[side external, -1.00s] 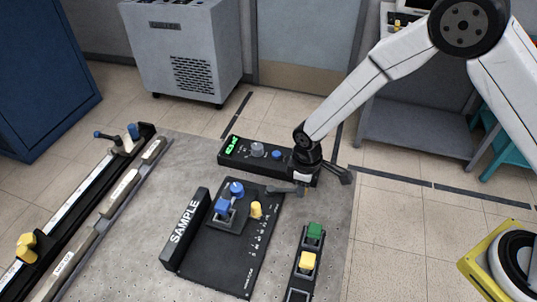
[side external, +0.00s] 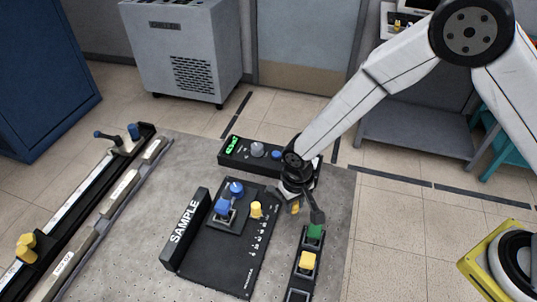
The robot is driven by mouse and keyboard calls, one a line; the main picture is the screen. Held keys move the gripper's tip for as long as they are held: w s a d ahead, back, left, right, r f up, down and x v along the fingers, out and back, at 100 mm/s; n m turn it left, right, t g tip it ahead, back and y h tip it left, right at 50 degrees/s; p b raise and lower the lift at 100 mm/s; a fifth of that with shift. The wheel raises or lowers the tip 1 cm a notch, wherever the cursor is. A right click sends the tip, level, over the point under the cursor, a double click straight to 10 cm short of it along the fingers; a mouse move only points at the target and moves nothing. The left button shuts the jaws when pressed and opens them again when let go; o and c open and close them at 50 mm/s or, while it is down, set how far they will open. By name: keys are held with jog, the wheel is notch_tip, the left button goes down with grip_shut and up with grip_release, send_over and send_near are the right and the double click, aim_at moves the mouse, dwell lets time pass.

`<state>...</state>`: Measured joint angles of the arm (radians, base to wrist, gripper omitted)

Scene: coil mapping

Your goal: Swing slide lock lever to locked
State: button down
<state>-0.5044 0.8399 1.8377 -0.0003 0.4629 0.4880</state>
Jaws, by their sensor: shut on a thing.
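My gripper (side external: 295,200) is low over the table, just right of the upper right edge of the black SAMPLE plate (side external: 215,262). It is shut on a small piece with an orange-yellow end (side external: 295,208), which seems to be the slide lock lever. The lever's pivot and most of its length are hidden behind the dark gripper parts. I cannot tell whether it is in its locked position. The plate carries a blue block (side external: 222,207), a round blue knob (side external: 236,189) and a yellow knob (side external: 256,210) beside white printed marks.
A black control box (side external: 235,152) with a green display stands behind my gripper. A strip with a green button (side external: 315,232) and a yellow button (side external: 307,260) lies close in front. A long rail (side external: 75,215) runs along the left. Bare table (side external: 340,200) lies to the right.

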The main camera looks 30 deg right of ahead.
jog(key=shift+s+a+m, duration=0.2)
jog(key=shift+a+m, duration=0.6)
jog(key=shift+m, duration=0.4)
jog(key=shift+c, duration=2.2)
grip_release()
jog(key=shift+r, duration=0.1)
notch_tip(320, 180, up, 8)
jog(key=shift+f, duration=0.2)
jog(key=s+d+r+t, duration=0.1)
jog(key=s+d+r, duration=0.1)
jog(key=d, duration=0.5)
jog(key=s+d+r+n, duration=0.1)
jog(key=s+d+r, duration=0.2)
jog(key=d, duration=0.5)
jog(key=s+d+r+n+t, duration=0.1)
jog(key=s+d+r, duration=0.1)
jog(key=s+d, duration=0.2)
jog(key=d, duration=0.3)
jog(key=shift+s+d+r+t, duration=0.25)
jog(key=shift+d+r+t, duration=0.05)
